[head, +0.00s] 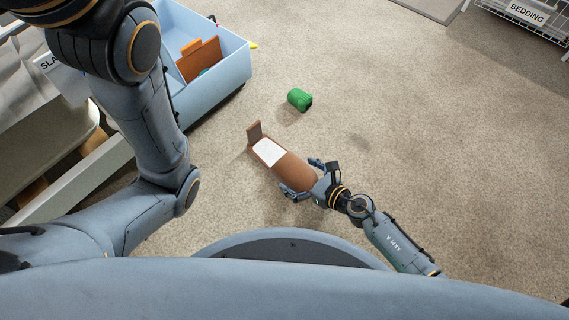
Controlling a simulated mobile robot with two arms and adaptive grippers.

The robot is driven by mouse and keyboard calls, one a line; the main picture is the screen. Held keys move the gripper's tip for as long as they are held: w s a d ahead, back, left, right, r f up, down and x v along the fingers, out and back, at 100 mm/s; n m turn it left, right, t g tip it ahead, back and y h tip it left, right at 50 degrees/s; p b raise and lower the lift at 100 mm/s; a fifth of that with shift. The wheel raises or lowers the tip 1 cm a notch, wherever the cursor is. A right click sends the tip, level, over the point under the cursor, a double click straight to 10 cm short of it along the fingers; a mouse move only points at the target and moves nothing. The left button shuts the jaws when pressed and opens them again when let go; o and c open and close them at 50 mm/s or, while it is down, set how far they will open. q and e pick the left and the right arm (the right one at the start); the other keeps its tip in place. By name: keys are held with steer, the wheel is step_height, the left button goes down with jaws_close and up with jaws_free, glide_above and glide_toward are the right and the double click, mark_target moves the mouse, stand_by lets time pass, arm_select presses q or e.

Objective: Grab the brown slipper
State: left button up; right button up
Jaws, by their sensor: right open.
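The brown slipper (292,170) lies on the carpet in front of my base, with its pale insole facing up and its toe end toward my right arm. My right gripper (305,178) is open at the toe end, with one finger on either side of it. I cannot tell whether the fingers touch the slipper. My left arm comes in from the left, and its gripper is not in view.
A small brown upright piece (254,132) stands at the slipper's far end. A green cup-like object (299,100) lies beyond it. A light blue bin (226,72) with several items stands at upper left. A wire basket labelled BEDDING (526,14) is at top right. Carpet on the right is clear.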

steer(key=shift+c, duration=0.4)
steer(key=c, duration=0.9)
